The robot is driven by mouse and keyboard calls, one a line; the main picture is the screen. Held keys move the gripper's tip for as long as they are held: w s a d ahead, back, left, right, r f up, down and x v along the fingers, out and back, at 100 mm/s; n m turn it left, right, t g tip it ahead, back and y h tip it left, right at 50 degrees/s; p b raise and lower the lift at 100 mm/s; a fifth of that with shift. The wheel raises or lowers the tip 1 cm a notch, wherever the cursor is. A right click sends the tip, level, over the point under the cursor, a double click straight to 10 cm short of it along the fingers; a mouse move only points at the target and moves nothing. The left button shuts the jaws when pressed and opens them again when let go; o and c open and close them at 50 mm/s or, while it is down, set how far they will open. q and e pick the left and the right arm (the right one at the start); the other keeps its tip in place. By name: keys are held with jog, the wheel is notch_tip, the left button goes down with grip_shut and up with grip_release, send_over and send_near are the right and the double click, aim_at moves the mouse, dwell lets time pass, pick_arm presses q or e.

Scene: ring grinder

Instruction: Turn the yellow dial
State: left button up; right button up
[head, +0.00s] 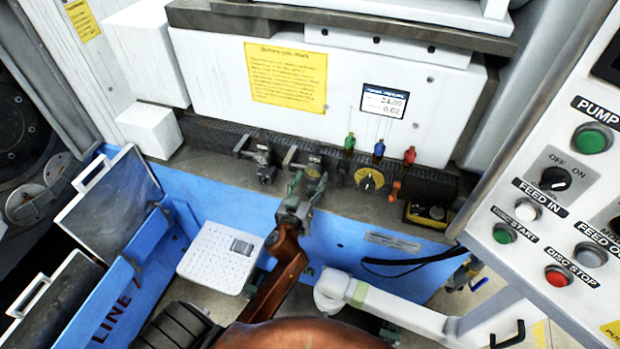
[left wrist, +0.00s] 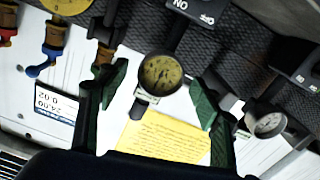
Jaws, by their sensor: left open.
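The yellow dial (head: 370,180) with a dark grip bar sits on the machine's front ledge, under the blue lever. Part of it also shows at the top left edge of the left wrist view (left wrist: 66,6). My left gripper (head: 306,190) is to the left of the dial, apart from it, and holds nothing. In the left wrist view its two green fingers (left wrist: 160,96) are spread wide, with a small round gauge (left wrist: 160,74) showing between them. Whether the fingers touch the gauge is unclear. My right gripper is not in view.
Green (head: 349,142), blue (head: 379,149) and red (head: 409,155) levers stand close above the dial. An orange fitting (head: 395,190) and a black-yellow box (head: 430,213) lie to its right. A button panel (head: 560,210) stands at the right. A blue tray wall (head: 340,232) runs below.

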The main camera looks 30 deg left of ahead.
pick_arm(q)
jog(key=shift+c, duration=0.5)
jog(key=c, duration=1.1)
jog(key=shift+o, duration=0.2)
jog(key=shift+m, duration=0.5)
jog(key=m+p, duration=0.1)
jog(key=m, duration=0.2)
jog(key=m+p, duration=0.1)
jog(key=m, duration=0.3)
jog(key=shift+m, duration=0.3)
jog(key=m, duration=0.6)
jog(key=shift+p, duration=0.4)
jog(key=m, duration=0.6)
jog(key=shift+f+m+p, duration=0.15)
jog(key=shift+m+p, duration=0.15)
jog(key=shift+p, duration=0.05)
